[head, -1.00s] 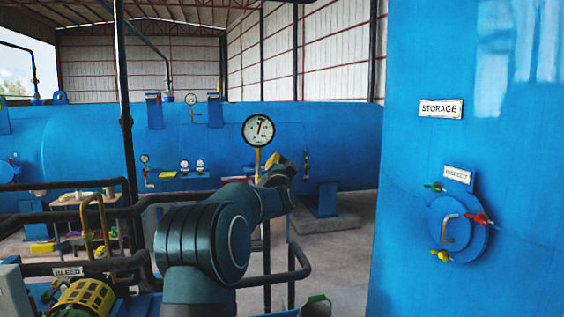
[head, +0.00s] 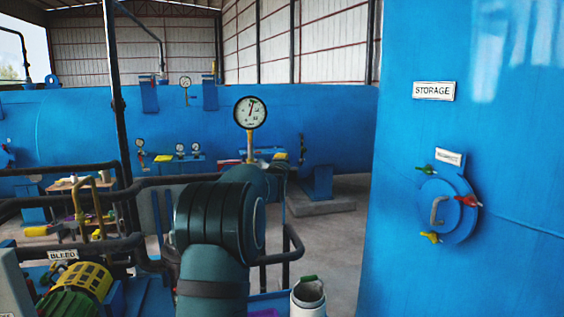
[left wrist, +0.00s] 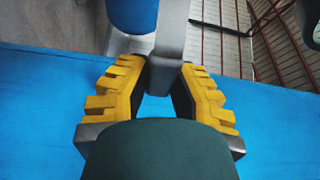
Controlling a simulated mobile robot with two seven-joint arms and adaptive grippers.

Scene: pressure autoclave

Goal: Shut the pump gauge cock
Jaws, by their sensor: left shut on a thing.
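The round white pressure gauge (head: 250,112) stands upright on a brass stem (head: 250,148) just beyond my left arm in the head view. The lower stem, and any cock handle there, are hidden behind that arm. My left gripper is hidden in the head view. In the left wrist view my left gripper (left wrist: 163,88) has its yellow ribbed fingers closed on the end of a grey bar-like piece (left wrist: 172,35). A rounded blue part (left wrist: 132,14) sits beside that bar. I cannot tell for sure that the bar is the cock's handle. My right gripper is not in view.
Black pipe rails (head: 70,202) run across the left. A yellow-caged pump motor (head: 80,285) sits below the BLEED sign (head: 63,255). An open pale cylinder (head: 308,296) stands at the front. The blue STORAGE tank (head: 480,130) fills the right.

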